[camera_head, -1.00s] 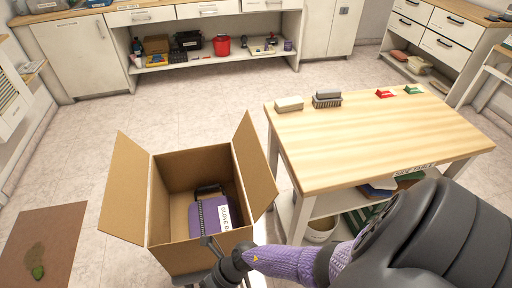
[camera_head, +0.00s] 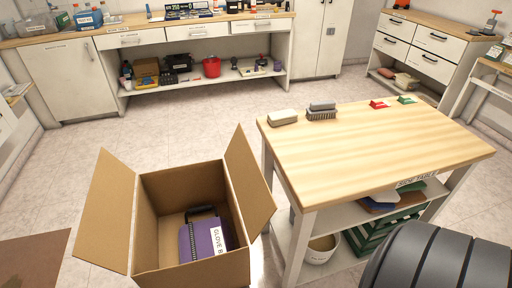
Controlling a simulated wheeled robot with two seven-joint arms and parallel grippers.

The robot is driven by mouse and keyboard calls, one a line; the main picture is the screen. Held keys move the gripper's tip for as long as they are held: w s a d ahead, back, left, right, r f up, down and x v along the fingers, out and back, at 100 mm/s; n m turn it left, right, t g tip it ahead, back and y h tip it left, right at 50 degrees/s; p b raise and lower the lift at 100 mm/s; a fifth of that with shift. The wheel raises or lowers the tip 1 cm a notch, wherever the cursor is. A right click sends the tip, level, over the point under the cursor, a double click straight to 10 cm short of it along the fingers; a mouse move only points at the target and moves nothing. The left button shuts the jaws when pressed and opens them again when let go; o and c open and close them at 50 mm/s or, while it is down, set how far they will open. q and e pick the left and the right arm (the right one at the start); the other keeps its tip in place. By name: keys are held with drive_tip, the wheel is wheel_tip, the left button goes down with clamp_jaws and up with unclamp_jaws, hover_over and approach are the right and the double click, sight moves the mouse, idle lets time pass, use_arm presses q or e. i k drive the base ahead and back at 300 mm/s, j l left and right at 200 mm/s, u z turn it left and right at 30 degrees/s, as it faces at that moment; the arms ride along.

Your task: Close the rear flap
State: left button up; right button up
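An open cardboard box (camera_head: 160,227) stands at the lower left of the side table. Its left flap (camera_head: 104,212) and right flap (camera_head: 248,172) stick up and outward. No raised flap shows along the far edge or the near edge, and I cannot tell where those flaps lie. A purple case (camera_head: 207,238) with a dark handle and a white label lies inside the box. Neither gripper is in view; only a dark grey part of my arm shows at the lower right.
The wooden side table (camera_head: 380,150) stands right of the box, close to its right flap. It carries a pale block (camera_head: 283,117), a brush (camera_head: 321,111), and red (camera_head: 378,104) and green (camera_head: 406,99) items. A white bucket (camera_head: 320,249) sits below. The floor behind the box is clear.

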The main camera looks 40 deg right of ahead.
sight(257, 206)
drive_tip(key=i+z, duration=0.1)
drive_tip(key=z, duration=0.3)
drive_tip(key=i+z, duration=0.15)
drive_tip(key=z, duration=0.3)
drive_tip(key=j+z, duration=0.15)
drive_tip(key=z, duration=0.25)
drive_tip(key=i+j+z, duration=0.15)
drive_tip(key=z, duration=0.3)
